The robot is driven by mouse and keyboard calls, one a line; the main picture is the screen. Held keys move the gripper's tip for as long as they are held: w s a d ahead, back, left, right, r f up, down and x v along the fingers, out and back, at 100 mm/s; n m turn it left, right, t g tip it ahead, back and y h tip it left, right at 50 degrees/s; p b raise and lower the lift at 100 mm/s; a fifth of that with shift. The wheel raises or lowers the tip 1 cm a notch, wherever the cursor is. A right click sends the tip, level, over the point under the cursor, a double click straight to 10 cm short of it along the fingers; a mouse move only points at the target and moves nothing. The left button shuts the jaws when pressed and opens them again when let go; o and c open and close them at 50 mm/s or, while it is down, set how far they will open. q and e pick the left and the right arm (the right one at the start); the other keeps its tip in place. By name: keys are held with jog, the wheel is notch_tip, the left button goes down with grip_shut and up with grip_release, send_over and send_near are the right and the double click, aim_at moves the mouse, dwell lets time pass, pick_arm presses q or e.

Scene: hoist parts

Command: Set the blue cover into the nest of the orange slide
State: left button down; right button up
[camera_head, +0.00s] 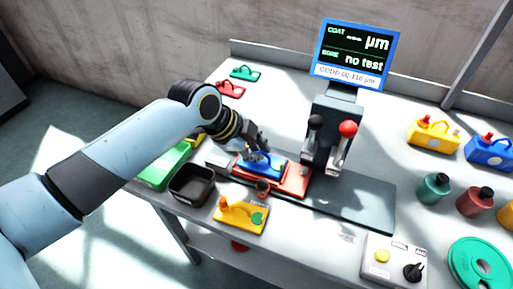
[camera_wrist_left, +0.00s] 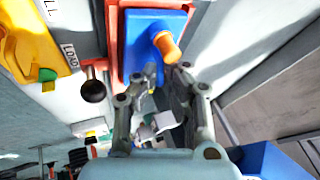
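The blue cover (camera_head: 268,163) lies over the orange slide (camera_head: 297,182) on the grey rail, in the middle of the table. My left gripper (camera_head: 262,152) is just above the cover's back edge. In the wrist view its fingertips (camera_wrist_left: 167,72) are apart beside the handle, with nothing clearly between them. My right gripper is out of view.
A gauge with a red-knobbed lever (camera_head: 347,130) stands right of the slide under a "no test" screen (camera_head: 355,52). A black bin (camera_head: 192,186), a green box (camera_head: 165,168) and a yellow plate (camera_head: 240,214) are near the left. A button box (camera_head: 395,262) sits at front right.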

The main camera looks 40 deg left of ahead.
pick_arm(q)
jog(key=shift+f, duration=0.2)
jog(key=c, duration=1)
grip_release()
jog(key=shift+r, duration=0.1)
notch_tip(320, 180, up, 9)
jog(key=p, duration=0.9)
jog(key=shift+p, duration=0.4)
